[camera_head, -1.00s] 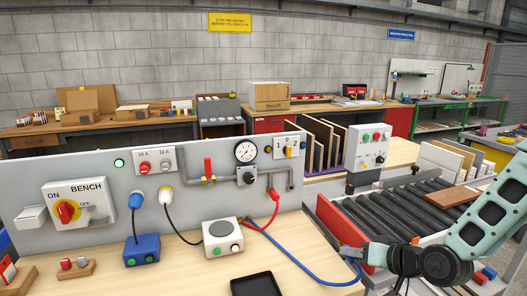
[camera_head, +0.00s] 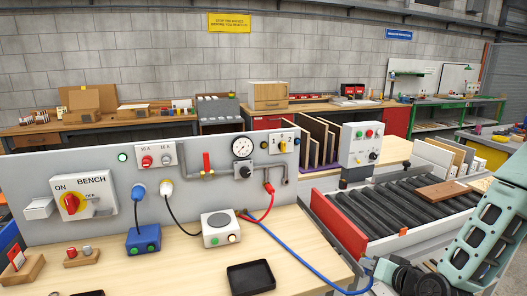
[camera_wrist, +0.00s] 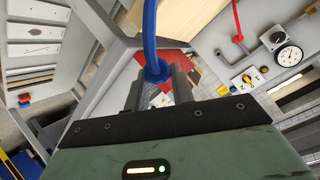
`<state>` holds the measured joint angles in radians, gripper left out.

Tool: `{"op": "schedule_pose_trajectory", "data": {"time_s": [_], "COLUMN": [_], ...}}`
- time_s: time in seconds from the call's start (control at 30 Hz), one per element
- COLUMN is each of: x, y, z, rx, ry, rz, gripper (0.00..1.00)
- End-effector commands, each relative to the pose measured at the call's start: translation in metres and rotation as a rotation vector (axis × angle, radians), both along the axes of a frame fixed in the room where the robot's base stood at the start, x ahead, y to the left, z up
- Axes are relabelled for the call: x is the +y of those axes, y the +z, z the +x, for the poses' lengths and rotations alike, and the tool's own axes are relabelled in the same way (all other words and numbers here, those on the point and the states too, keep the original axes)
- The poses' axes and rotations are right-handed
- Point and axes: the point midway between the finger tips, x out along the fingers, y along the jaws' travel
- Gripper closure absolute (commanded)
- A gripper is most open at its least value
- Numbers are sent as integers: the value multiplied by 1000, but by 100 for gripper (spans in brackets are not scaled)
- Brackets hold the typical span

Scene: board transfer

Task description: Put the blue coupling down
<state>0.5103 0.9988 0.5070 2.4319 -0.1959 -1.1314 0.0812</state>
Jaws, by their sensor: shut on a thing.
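In the wrist view the blue coupling (camera_wrist: 157,71) is a blue ring-like end on the blue hose (camera_wrist: 150,30). My gripper (camera_wrist: 158,88) is shut on it, with the grey fingers on both sides. The hose runs up out of that view. In the head view the blue hose (camera_head: 292,254) runs from the bench over its right front edge towards my arm at the bottom right. The coupling and fingertips are too small and partly hidden to make out there.
The bench panel (camera_head: 130,228) carries a gauge (camera_head: 242,147), valve and switches. A red hose (camera_head: 263,208) is at its right end. A black tray (camera_head: 250,277) lies at the front of the bench. A roller conveyor (camera_head: 385,215) with a red end plate (camera_head: 337,227) stands to the right.

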Motion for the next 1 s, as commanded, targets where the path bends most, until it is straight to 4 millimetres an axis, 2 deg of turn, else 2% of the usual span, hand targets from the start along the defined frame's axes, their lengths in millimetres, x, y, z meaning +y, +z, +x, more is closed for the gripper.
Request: {"op": "schedule_pose_trajectory", "data": {"time_s": [0.1, 0.27, 0.47, 0.7, 0.8, 1.0], "x": [-19, -44, -43, -43, -42, -42], "y": [-21, -43, -40, -23, -18, -17], "z": [1, 3, 2, -33, -41, -42], "rx": [4, 2, 2, 4, 1, -1], "ry": [-129, -287, -279, -275, -275, -274], "rz": [1, 2, 3, 3, 2, 1], "gripper": [99, 99, 99, 99, 99, 99]}}
